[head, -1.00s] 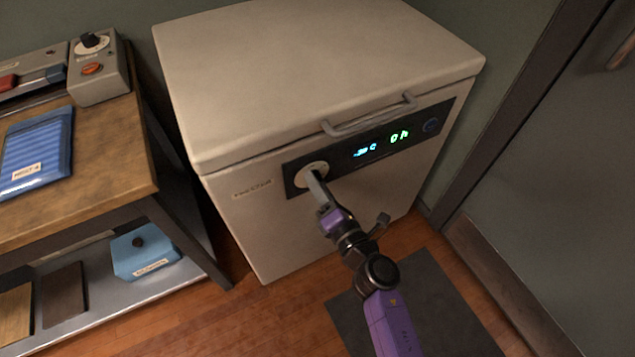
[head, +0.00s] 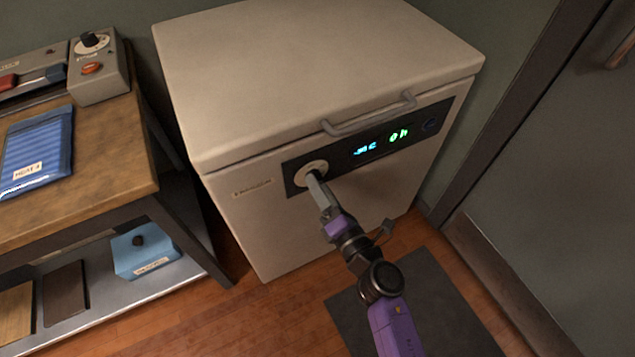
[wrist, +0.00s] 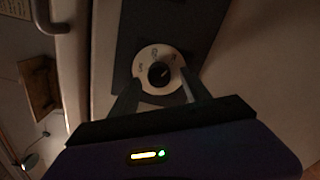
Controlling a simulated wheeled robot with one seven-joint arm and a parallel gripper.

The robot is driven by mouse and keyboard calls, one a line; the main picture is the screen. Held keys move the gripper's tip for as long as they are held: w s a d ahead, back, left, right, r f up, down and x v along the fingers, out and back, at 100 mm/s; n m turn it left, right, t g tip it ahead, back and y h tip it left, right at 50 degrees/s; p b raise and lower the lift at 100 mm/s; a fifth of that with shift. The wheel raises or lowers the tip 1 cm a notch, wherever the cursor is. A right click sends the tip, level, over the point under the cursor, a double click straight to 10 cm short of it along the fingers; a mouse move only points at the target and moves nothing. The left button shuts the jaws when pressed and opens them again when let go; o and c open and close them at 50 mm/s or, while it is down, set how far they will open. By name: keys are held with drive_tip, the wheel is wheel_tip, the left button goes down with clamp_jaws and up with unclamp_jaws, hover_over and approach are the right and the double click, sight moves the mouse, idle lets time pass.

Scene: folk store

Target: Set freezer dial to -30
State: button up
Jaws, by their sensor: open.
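The white chest freezer (head: 310,60) stands against the wall with its lid shut. Its dark control panel (head: 338,161) carries a pale round dial at the left end (head: 306,171). In the wrist view the dial (wrist: 150,56) shows a black centre knob (wrist: 158,74) and markings too blurred to read surely. My gripper (head: 315,180) is at the dial, its open fingers either side of the knob in the wrist view (wrist: 161,80); contact cannot be told. The display (head: 365,148) shows blue digits, too small to read surely, and a green readout.
A workbench (head: 115,165) with a grey control box (head: 98,80) and a blue packet (head: 38,150) stands at left. A blue box (head: 145,252) sits on its lower shelf. A freezer handle (head: 370,115) juts above the panel. A door (head: 560,180) is at right.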

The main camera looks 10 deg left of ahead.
drive_tip(key=v, duration=0.6)
drive_tip(key=shift+p, duration=0.3)
drive_tip(key=s+d+r+m+t+h+p, duration=0.25)
drive_tip(key=s+d+r+m, duration=0.65)
drive_tip(key=m, duration=0.5)
drive_tip(key=s+d+r+m+g+h+p, duration=0.1)
drive_tip(key=s+d+r+m, duration=0.3)
drive_tip(key=s, duration=0.4)
drive_tip(key=s+d+r+m+h+p, duration=0.4)
drive_tip(key=s+r+m, duration=0.1)
drive_tip(key=s+m, duration=0.2)
drive_tip(key=s+d+r+m+g+h+p, duration=0.1)
drive_tip(key=s+d+r+m+h+p, duration=0.1)
drive_tip(key=s, duration=0.7)
wheel_tip(320, 180, up, 3)
drive_tip(key=d+m+p, duration=0.1)
drive_tip(key=d+m, duration=0.1)
drive_tip(key=m, duration=0.1)
drive_tip(key=shift+s+r+m+g, duration=0.2)
drive_tip(key=shift+s+m+g, duration=0.1)
drive_tip(key=shift+s+g, duration=0.05)
